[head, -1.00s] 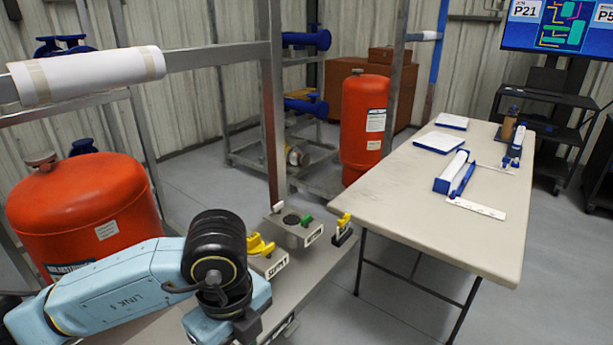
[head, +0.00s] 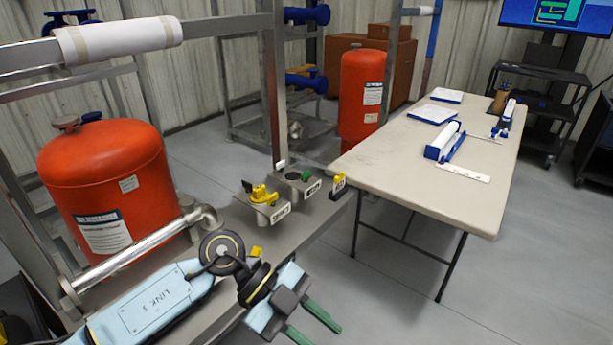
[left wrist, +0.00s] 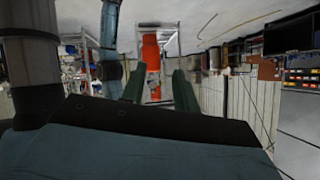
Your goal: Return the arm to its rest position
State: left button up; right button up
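My left arm comes in from the lower left of the head view. Its left gripper (head: 313,322) has two green fingers spread apart with nothing between them, at the bottom edge over the floor. The gripper hangs just in front of the skid's grey deck. In the left wrist view the same green fingers (left wrist: 160,88) stand apart, with only distant background between them. My right gripper is in neither view.
The skid carries a red tank (head: 105,185), a silver pipe (head: 130,255) and yellow-handled valve (head: 262,196). A beige table (head: 400,160) stands right, holding a blue-and-white tool (head: 444,143). The floor (head: 400,285) between them is clear.

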pick_arm(q)
jog(key=w+a+f+n+t+h, duration=0.2)
jog(key=w+f+n+t+h, duration=0.55)
jog(key=w+n+t, duration=0.3)
jog(key=s+a+f+n+t+y, duration=0.1)
jog(key=a+f+n+t+y, duration=0.35)
jog(key=f, duration=0.65)
jog(key=s+a+f+n+t+y, duration=0.1)
jog(key=a+f+n+t+y, duration=0.1)
jog(key=a+f+n+y, duration=0.55)
jog(key=s+a+f+g+y, duration=0.2)
jog(key=s+a+f, duration=0.3)
jog(key=s+f, duration=0.45)
jog(key=s+a+f+g+y, duration=0.2)
jog(key=s+a+f, duration=0.3)
jog(key=s+f, duration=0.4)
jog(key=s+a+f+n+g+y, duration=0.1)
jog(key=s+f+g, duration=0.2)
jog(key=s, duration=0.7)
jog(key=s+a+f+n+g+y, duration=0.1)
jog(key=s+f+g, duration=0.2)
jog(key=s, duration=0.8)
jog(key=shift+a+f+g, duration=0.3)
jog(key=shift+a+f, duration=0.05)
jog(key=shift+f, duration=0.15)
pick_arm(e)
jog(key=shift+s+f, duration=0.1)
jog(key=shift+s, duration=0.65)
